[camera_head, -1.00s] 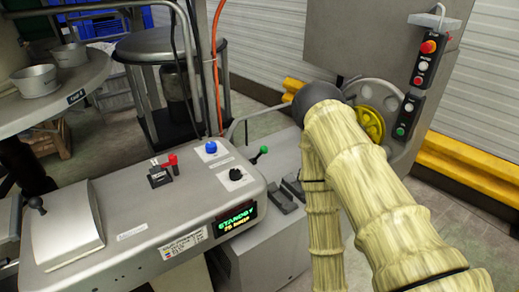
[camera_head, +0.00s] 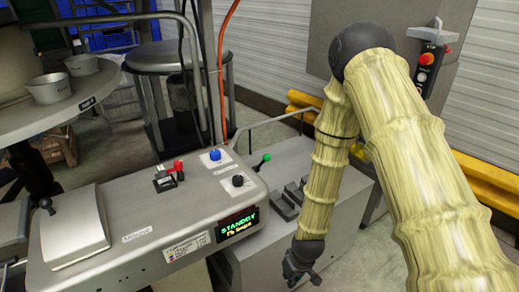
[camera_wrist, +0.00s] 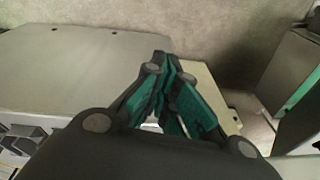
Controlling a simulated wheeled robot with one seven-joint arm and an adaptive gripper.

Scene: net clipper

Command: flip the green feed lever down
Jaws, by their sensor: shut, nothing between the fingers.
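The feed lever, a thin rod with a green knob (camera_head: 266,157), sticks up at a tilt near the right end of the grey machine housing. My gripper (camera_head: 299,279) hangs low at the bottom middle of the head view, below and to the right of the lever and apart from it. In the wrist view my gripper (camera_wrist: 165,62) shows dark fingers with teal pads, closed together at the tips with nothing between them. I cannot make out the lever in the wrist view.
A bent rail (camera_head: 275,122) rises behind the lever.

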